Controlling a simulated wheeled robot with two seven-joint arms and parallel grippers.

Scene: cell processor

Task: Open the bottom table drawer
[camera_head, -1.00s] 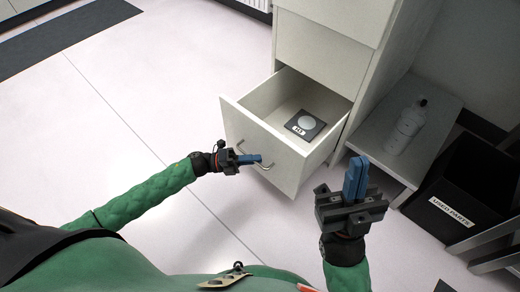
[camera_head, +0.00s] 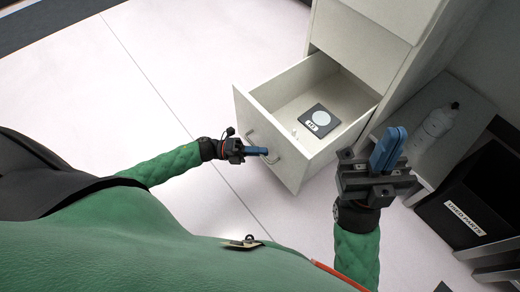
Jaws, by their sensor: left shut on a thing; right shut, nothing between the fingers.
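The bottom table drawer (camera_head: 283,161) is white and stands pulled well out of the white cabinet. Inside it lies a dark square card (camera_head: 318,121) with a pale round disc and a small label. A thin metal handle (camera_head: 262,143) is on its front panel. My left gripper (camera_head: 258,151) is shut on the handle, its blue fingers at the drawer front; the fingers hide part of the handle. My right gripper (camera_head: 388,149) is shut and empty, raised to the right of the drawer and hiding part of the cabinet's side.
The closed upper drawer (camera_head: 360,45) is above the open one. A white bottle (camera_head: 432,128) stands on a low shelf to the right. A black bin (camera_head: 468,205) labelled "USED PARTS" stands beside it. The pale floor left of the drawer is clear.

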